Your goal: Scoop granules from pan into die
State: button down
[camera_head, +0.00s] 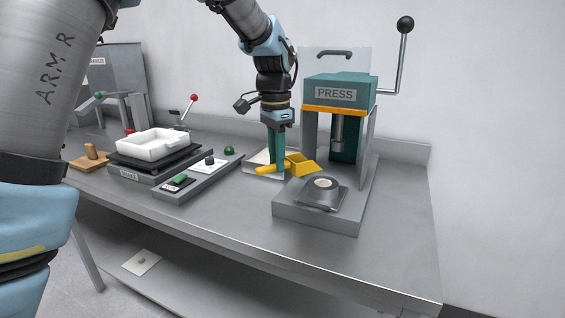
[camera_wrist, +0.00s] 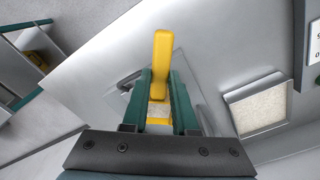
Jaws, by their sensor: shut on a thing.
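My gripper (camera_head: 277,168) is shut on the handle of a yellow scoop (camera_head: 300,164) and holds it above the bench, between the pan and the press. The scoop also shows in the wrist view (camera_wrist: 161,60), between the two green fingers; a pale speckled patch shows there, perhaps granules. The square pan (camera_head: 262,177) lies behind and below my gripper, partly hidden. In the wrist view the pan (camera_wrist: 286,108) shows pale granules inside, to the right of the fingers.
The teal press (camera_head: 336,94) stands behind the die, with a lever (camera_head: 404,50) at its right. The bench front right is clear.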

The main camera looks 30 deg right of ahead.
aim_at(262, 168)
jog(key=shift+w+a+r+b, duration=0.15)
jog(key=shift+a+b, duration=0.5)
jog(key=shift+a, duration=0.4)
jog(key=shift+s+a+r+b, duration=0.15)
jog(key=shift+a+b, duration=0.5)
jog(key=shift+a, duration=0.4)
jog(key=shift+w, duration=0.1)
